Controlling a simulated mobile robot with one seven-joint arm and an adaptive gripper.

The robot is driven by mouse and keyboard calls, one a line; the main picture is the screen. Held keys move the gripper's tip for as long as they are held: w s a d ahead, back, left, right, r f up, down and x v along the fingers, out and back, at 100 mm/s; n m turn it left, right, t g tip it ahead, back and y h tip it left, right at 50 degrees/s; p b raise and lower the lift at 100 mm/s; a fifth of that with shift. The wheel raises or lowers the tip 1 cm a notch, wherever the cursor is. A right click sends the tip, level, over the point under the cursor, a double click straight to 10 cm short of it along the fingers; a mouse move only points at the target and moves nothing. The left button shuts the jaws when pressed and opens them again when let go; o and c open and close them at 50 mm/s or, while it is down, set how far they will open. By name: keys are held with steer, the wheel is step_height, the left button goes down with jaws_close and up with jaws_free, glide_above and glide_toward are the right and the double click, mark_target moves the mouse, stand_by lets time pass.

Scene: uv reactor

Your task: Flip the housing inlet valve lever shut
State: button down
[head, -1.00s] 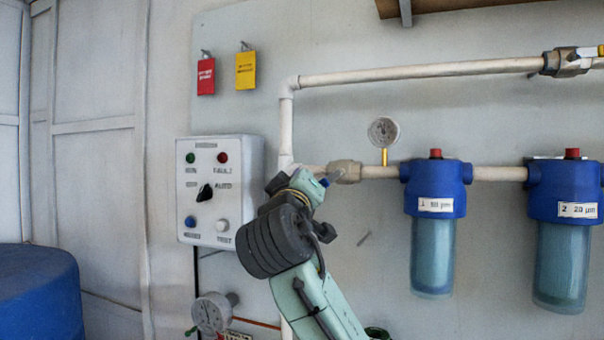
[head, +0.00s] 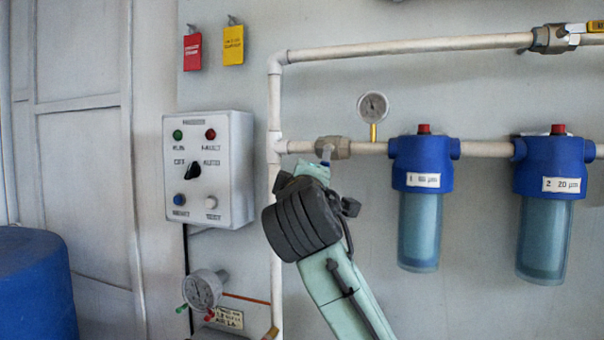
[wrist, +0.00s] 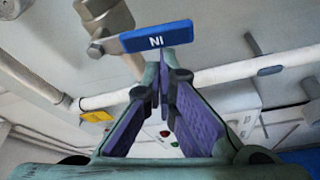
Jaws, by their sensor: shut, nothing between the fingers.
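The housing inlet valve (head: 333,147) is a tan-grey body on the lower pipe, left of the gauge. Its grey lever (head: 326,154) points down from it; its lower end is hidden behind my gripper in the head view. In the wrist view, the lever's blue grip (wrist: 156,37), with inverted-looking letters, lies across just beyond my fingertips. My gripper (wrist: 164,62) is shut and empty, its tips close to or touching the blue grip; I cannot tell which. In the head view my gripper (head: 306,172) is just below the valve.
Two blue filter housings (head: 421,165) (head: 550,167) hang to the right. A pressure gauge (head: 373,107) stands above the lower pipe. A control box (head: 208,170) is close on the left. Another valve (head: 554,39) is on the upper pipe. A blue drum (head: 38,285) stands lower left.

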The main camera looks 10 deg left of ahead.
steer(key=shift+d+f, duration=0.15)
steer(key=shift+d, duration=0.1)
stand_by(0.6)
